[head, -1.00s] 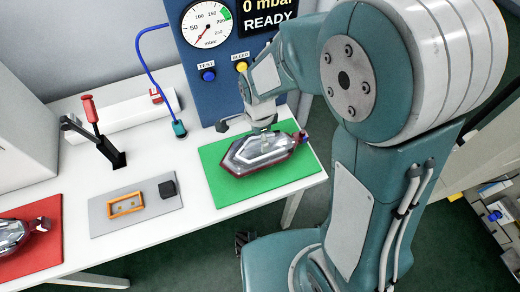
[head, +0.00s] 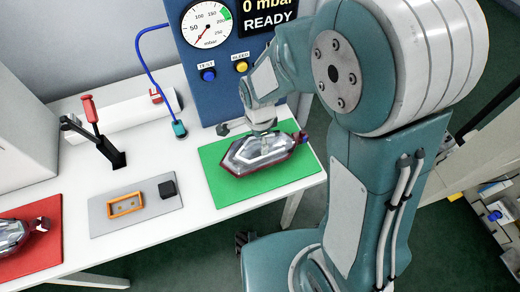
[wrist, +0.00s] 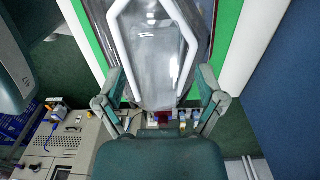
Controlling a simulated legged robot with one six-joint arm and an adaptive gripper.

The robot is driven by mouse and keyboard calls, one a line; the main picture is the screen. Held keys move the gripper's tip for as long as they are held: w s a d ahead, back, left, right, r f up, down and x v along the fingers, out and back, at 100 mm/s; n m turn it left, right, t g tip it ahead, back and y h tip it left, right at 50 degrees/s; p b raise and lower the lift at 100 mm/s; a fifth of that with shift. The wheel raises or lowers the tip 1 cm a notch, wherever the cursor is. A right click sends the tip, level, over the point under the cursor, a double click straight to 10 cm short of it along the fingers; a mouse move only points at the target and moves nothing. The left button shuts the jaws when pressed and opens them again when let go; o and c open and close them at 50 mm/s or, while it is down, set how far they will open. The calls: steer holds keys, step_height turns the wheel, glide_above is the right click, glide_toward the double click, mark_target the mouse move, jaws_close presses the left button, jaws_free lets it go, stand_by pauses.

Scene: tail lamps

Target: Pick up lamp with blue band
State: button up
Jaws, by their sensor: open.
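A clear, grey-looking tail lamp (head: 262,154) with a dark red rim lies on the green mat (head: 222,193). A small blue-purple part shows at its right end; I cannot tell whether this is a band. In the wrist view the lamp's clear lens (wrist: 150,50) with a white outline fills the upper middle. My gripper (wrist: 162,78) is open, its two fingers apart on either side of the lamp's near end. In the head view my gripper (head: 262,125) is over the lamp's back edge. I cannot tell whether it touches the lamp. A second lamp (head: 12,236) is partly cut off at the left.
The second lamp lies on a red mat (head: 45,262). A grey plate (head: 110,226) with an orange frame (head: 126,205) and a black block (head: 168,189) lies between the mats. A red-handled clamp (head: 103,140) and a blue gauge panel (head: 205,95) stand behind.

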jaws_close()
steer(key=shift+s, duration=0.1)
steer(key=shift+r, duration=0.45)
step_height(320, 180, up, 3)
steer(key=shift+r, duration=0.1)
steer(key=s+d+r, duration=0.6)
steer(key=s+r, duration=0.3)
steer(key=s, duration=0.3)
steer(key=shift+s+r, duration=0.2)
steer(key=shift+s, duration=0.05)
